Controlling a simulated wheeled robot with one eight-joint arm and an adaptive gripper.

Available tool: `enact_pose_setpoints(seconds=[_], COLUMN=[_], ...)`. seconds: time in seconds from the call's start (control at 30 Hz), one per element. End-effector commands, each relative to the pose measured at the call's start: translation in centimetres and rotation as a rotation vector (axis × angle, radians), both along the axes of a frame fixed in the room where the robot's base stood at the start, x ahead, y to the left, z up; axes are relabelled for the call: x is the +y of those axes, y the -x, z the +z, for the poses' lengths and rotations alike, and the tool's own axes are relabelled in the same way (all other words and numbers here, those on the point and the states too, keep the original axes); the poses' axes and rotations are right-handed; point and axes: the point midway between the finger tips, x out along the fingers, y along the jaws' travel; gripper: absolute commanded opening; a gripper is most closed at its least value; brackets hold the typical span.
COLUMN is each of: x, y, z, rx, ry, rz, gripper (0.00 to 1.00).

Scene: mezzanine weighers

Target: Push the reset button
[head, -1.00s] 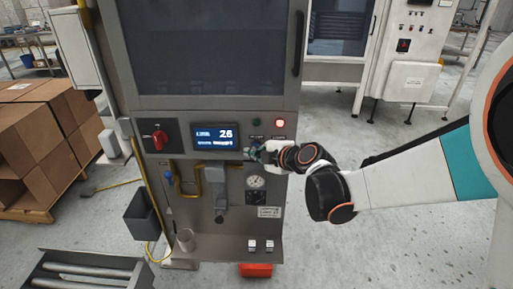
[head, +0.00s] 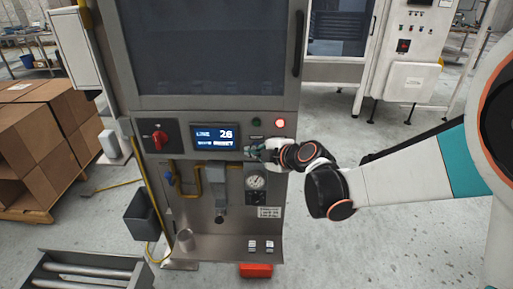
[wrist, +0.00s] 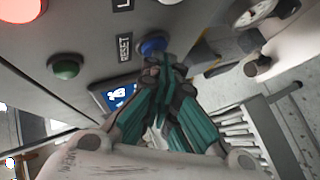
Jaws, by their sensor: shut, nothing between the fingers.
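The reset button (wrist: 152,46) is blue and round, beside a RESET label (wrist: 125,47) on the grey machine panel in the wrist view. My gripper (wrist: 160,66) is shut and empty, its teal fingers together. Its fingertips overlap the button's lower edge in that view; I cannot tell whether they touch it. In the head view my gripper (head: 250,151) is at the panel, just right of and below the lit display (head: 214,138). The button itself cannot be made out there behind the fingers.
A green button (head: 256,122) and a lit red lamp (head: 280,122) sit just above my gripper. A red rotary switch (head: 157,137) is left of the display. A gauge (head: 256,182) and yellow pipes (head: 190,184) lie below. Cardboard boxes (head: 45,140) stand at the left.

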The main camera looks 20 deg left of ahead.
Motion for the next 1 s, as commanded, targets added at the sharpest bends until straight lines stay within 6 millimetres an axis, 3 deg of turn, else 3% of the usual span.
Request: enact_pose_setpoints(seconds=[0.57, 1.0], x=[0.0, -0.4], y=[-0.2, 1.4], z=[0.0, 0.0], rx=[0.0, 0.0], ry=[0.0, 0.0], rz=[-0.001, 0.0], gripper=[0.0, 0.0])
